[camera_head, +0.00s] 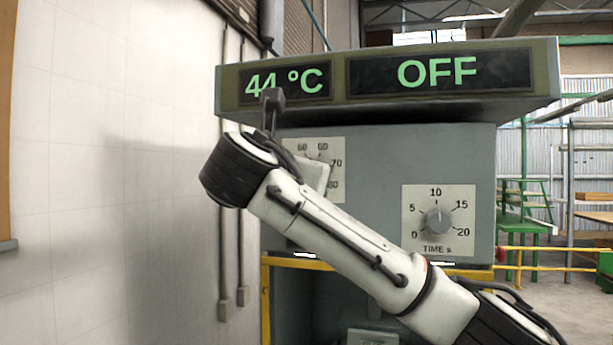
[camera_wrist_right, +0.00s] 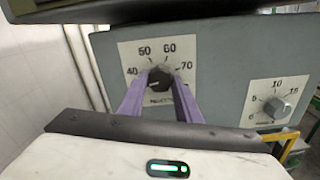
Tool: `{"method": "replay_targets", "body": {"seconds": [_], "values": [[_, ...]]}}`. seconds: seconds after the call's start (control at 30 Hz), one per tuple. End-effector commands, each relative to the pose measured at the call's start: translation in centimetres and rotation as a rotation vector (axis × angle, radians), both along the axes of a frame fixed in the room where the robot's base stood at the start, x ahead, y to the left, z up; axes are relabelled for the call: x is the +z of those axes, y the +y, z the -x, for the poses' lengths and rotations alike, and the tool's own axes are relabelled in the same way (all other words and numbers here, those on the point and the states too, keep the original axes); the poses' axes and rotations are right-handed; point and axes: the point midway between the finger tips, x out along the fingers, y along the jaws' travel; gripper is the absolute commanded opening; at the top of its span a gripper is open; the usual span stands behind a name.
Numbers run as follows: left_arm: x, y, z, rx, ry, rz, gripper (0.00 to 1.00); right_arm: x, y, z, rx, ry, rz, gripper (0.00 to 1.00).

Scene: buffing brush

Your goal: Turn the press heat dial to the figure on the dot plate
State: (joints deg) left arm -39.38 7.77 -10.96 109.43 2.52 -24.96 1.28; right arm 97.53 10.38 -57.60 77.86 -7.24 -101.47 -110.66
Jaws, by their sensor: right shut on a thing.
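The heat dial (camera_wrist_right: 158,78) is a dark round knob on a pale scale plate (camera_wrist_right: 133,51) with figures 40, 50, 60 and 70 around it. A light mark shows on the knob's left side, toward the 40 side. My right gripper (camera_wrist_right: 159,86) has its purple fingers on either side of the knob and is shut on it. In the head view my right arm hides the dial and most of its scale plate (camera_head: 337,160). The green display (camera_head: 285,82) above reads 44 °C, partly covered by the arm. No dot plate can be made out. My left gripper is out of view.
A second dial (camera_head: 437,220), marked TIME s from 0 to 20, sits to the right on the press front (camera_head: 390,150). A display (camera_head: 437,73) above reads OFF. The overhanging display housing is close above my arm. A white wall (camera_head: 110,150) stands at the left.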

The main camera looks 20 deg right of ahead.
Motion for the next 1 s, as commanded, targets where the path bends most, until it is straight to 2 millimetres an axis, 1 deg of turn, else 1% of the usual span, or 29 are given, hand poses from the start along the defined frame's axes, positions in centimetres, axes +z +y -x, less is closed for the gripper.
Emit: {"method": "replay_targets", "body": {"seconds": [0.03, 0.4, 1.0], "values": [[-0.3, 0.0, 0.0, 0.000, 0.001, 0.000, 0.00, -0.1, 0.1, 0.0, 0.001, -0.026, -0.038, 0.08], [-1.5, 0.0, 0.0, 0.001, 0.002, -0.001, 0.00, -0.1, 0.1, 0.0, 0.001, -0.223, -0.330, 0.08], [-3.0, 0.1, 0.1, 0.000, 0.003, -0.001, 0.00, 0.0, 0.2, 0.0, 0.000, -0.542, -0.801, 0.08]]}}
